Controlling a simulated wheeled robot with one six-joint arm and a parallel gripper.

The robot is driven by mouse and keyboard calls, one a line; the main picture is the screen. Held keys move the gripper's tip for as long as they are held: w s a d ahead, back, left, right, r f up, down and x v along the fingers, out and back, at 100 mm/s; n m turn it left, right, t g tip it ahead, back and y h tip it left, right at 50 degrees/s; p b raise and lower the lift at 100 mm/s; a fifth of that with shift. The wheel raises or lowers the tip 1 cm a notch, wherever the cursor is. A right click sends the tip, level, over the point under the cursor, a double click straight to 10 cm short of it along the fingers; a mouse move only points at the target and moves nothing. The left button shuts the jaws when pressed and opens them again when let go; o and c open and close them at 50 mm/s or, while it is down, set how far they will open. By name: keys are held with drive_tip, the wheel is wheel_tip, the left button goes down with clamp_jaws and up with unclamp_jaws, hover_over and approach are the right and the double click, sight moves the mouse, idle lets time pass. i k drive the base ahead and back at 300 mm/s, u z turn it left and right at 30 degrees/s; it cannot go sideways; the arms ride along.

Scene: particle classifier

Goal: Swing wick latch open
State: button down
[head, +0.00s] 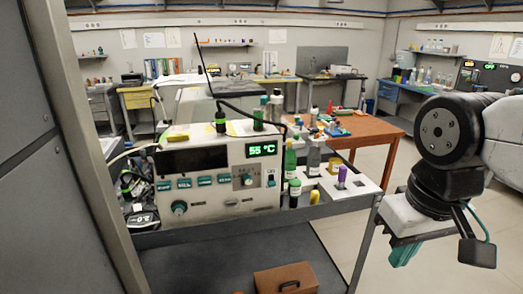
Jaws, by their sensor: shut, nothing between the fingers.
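The particle classifier (220,171) is a white-grey box on a metal cart, with teal buttons, knobs and a green "55 °C" display. I cannot pick out the wick latch on it at this size. A dark capped fitting (221,121) stands on its top, and a black cable arches away from there. My gripper (403,256) hangs at the right, past the cart's right side and well apart from the classifier. Its teal fingers point down and are shut, with nothing seen between them.
Bottles (290,160) and a white holder block (345,188) stand right of the classifier. A brown box (286,278) sits low in front. A grey cabinet side (50,150) fills the left. A wooden table (365,131) is behind. The floor at right is clear.

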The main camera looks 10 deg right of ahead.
sight(265, 102)
drive_tip(key=u, duration=0.45)
drive_tip(key=i, duration=0.9)
drive_tip(key=z, duration=0.3)
